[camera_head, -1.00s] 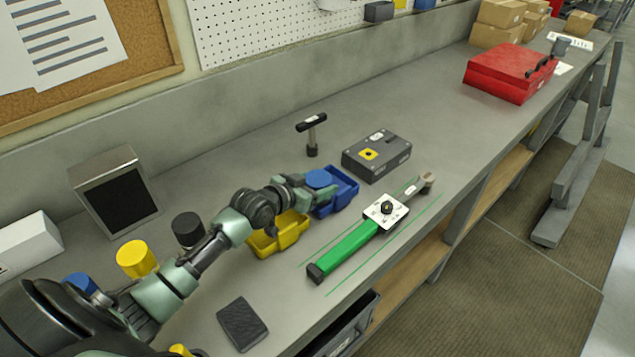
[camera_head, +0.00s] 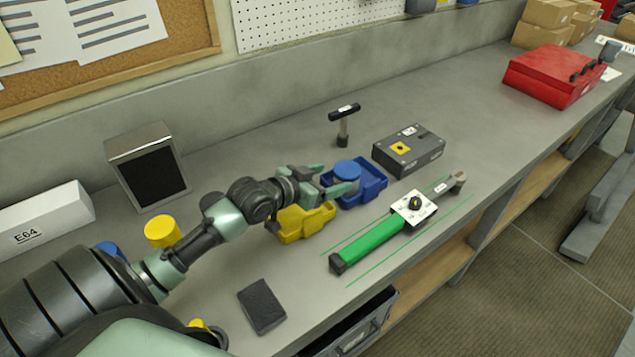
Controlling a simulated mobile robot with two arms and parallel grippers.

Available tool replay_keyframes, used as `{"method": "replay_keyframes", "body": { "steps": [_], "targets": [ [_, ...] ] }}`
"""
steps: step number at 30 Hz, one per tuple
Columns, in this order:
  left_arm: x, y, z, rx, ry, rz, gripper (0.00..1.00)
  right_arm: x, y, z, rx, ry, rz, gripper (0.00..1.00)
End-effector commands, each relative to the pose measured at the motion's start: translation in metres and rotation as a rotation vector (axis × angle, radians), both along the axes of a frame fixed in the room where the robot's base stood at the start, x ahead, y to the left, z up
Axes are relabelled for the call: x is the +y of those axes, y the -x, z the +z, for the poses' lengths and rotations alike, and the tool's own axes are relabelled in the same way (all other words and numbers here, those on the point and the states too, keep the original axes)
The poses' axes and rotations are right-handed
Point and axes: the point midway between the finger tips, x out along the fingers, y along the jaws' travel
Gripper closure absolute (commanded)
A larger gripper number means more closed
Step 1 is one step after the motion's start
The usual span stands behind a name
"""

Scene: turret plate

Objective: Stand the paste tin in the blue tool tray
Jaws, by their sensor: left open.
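The blue tool tray (camera_head: 374,191) sits on the bench, just right of a yellow tray. A round tin with a blue top (camera_head: 347,169), which I take for the paste tin, stands upright in the blue tray, toward its left side. My left gripper (camera_head: 336,179) is open at the left side of the tin, one finger on its far side and one on its near side. I cannot tell whether a finger still touches it. The tin's lower part is hidden by the near finger and the tray. My right gripper is not in view.
The yellow tray (camera_head: 305,225) lies under my left wrist. A grey box (camera_head: 409,150) and a T-handled tool (camera_head: 344,125) stand behind the blue tray. A green-handled tool (camera_head: 385,238) lies in front. A yellow tin (camera_head: 162,231) stands at left.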

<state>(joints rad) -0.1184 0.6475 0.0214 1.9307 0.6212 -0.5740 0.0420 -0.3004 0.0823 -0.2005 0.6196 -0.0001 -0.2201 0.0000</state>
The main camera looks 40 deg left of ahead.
Motion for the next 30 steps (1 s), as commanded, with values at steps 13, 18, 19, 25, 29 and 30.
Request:
{"method": "replay_keyframes", "body": {
  "steps": [13, 18, 19, 25, 29, 30],
  "targets": [
    [0.007, 0.044, 0.018, 0.001, 0.0, -0.001, 0.27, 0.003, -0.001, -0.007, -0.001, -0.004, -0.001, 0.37],
    [0.007, 0.043, 0.019, 0.0, 0.0, -0.001, 0.27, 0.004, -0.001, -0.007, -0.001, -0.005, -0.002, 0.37],
    [0.007, 0.043, 0.019, 0.0, 0.0, -0.001, 0.27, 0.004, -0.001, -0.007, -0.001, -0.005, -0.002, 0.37],
    [0.008, 0.043, 0.018, 0.0, 0.0, 0.0, 0.27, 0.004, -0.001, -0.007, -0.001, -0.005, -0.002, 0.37],
    [0.008, 0.043, 0.021, 0.0, 0.0, 0.0, 0.27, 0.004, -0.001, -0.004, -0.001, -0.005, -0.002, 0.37],
    [0.008, 0.043, 0.026, 0.0, 0.0, 0.0, 0.27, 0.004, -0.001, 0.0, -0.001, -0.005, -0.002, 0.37]
  ]
}}
